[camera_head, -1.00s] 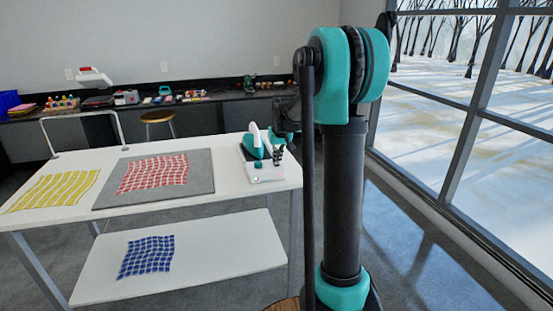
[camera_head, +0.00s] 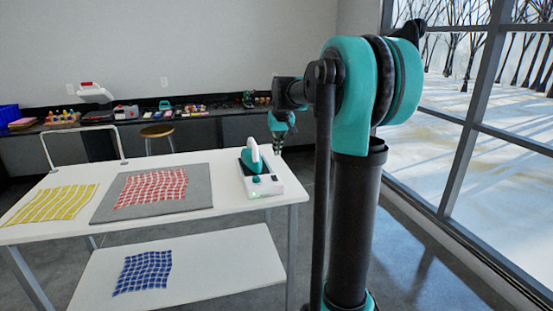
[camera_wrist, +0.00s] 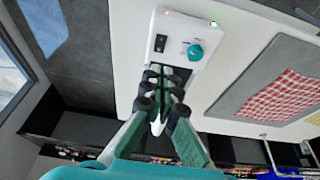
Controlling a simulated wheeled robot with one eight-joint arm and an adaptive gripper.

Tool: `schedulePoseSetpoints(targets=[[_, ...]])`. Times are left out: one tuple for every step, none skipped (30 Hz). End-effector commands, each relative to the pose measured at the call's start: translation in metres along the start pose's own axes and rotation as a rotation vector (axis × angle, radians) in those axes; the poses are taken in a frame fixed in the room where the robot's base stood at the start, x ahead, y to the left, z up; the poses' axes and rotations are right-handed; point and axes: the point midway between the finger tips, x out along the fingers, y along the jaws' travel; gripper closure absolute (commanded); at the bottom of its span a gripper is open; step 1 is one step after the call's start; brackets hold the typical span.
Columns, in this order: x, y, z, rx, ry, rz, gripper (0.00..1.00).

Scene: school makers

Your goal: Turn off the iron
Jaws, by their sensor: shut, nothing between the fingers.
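The iron (camera_head: 251,158), teal with a white handle, rests on its white base (camera_head: 268,188) at the right end of the table. In the wrist view the base (camera_wrist: 176,28) shows a black rocker switch (camera_wrist: 160,43), a teal knob (camera_wrist: 195,52), a red light (camera_wrist: 167,13) and a lit green light (camera_wrist: 213,24). My gripper (camera_head: 278,148) is just right of the iron in the head view. Its fingers (camera_wrist: 160,78) are shut and empty, and overlap the base's near part in the wrist view. They hide most of the iron there; contact cannot be told.
A grey mat (camera_head: 101,207) with a red checked cloth (camera_head: 152,187) lies left of the iron, with a yellow cloth (camera_head: 52,203) beyond. A blue cloth (camera_head: 143,272) lies on the lower shelf. A stool (camera_head: 157,132) and cluttered counter stand behind.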

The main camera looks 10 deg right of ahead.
Motion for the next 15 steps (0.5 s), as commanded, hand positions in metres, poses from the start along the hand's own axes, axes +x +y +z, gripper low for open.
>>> schedulePoseSetpoints(targets=[[-0.0044, 0.0000, 0.0004, 0.000, 0.000, 0.000, 1.00], [-0.0063, 0.0000, 0.0004, 0.000, 0.000, 0.000, 1.00], [-0.0083, 0.0000, 0.0003, 0.000, 0.000, 0.000, 1.00], [-0.0093, 0.0000, 0.0002, 0.000, 0.000, 0.000, 1.00], [-0.0100, 0.0000, 0.0002, 0.000, 0.000, 0.000, 1.00], [-0.0105, 0.0000, 0.0002, 0.000, 0.000, 0.000, 1.00], [-0.0107, 0.0000, 0.0002, 0.000, 0.000, 0.000, 1.00], [-0.0107, 0.0000, 0.0002, 0.000, 0.000, 0.000, 1.00], [-0.0107, 0.0000, 0.0002, 0.000, 0.000, 0.000, 1.00], [-0.0106, 0.0000, 0.0002, 0.000, 0.000, 0.000, 1.00], [-0.0106, 0.0000, 0.0002, 0.000, 0.000, 0.000, 1.00], [-0.0105, 0.0000, 0.0002, 0.000, 0.000, 0.000, 1.00], [-0.0105, 0.0000, 0.0002, 0.000, 0.000, 0.000, 1.00], [-0.0105, 0.0001, 0.0000, 0.000, 0.000, 0.000, 1.00], [-0.0106, 0.0005, -0.0012, 0.000, 0.001, 0.000, 1.00]])
